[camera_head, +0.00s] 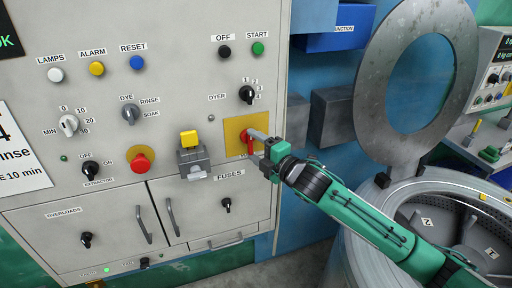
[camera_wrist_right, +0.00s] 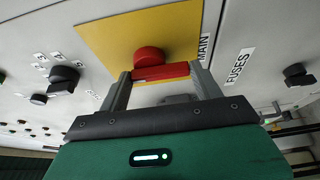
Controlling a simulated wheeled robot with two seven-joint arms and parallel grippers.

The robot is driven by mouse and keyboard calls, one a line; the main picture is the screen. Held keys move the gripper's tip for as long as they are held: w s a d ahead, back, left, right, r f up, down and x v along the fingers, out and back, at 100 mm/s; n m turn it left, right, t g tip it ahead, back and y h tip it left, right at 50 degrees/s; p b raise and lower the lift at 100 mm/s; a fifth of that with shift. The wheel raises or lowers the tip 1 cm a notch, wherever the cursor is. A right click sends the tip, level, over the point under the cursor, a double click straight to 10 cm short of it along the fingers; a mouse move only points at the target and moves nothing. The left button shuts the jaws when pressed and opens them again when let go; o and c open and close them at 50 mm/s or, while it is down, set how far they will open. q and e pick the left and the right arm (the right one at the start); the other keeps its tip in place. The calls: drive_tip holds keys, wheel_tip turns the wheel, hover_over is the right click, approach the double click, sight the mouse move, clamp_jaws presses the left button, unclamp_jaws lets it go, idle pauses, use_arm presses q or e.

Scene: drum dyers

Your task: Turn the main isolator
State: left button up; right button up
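The main isolator is a red handle (camera_head: 249,144) on a yellow plate (camera_head: 233,131) at the right side of the grey panel. In the right wrist view the red handle (camera_wrist_right: 161,72) stands in front of a round red hub, with the word MAIN beside the yellow plate (camera_wrist_right: 115,42). My right gripper (camera_head: 257,144) reaches in from the right. Its fingers (camera_wrist_right: 160,78) lie at the two ends of the handle, with no clear gap, so it looks shut on it. The handle stands roughly upright in the head view. My left gripper is not in view.
A grey switch block with a yellow top (camera_head: 190,139) and a red mushroom button (camera_head: 140,162) sit left of the isolator. A black FUSES knob (camera_head: 226,204) is below. A grey box (camera_head: 340,117) and an open drum (camera_head: 455,215) with raised round lid (camera_head: 375,95) stand right.

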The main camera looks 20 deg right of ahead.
drive_tip(key=c, duration=0.4)
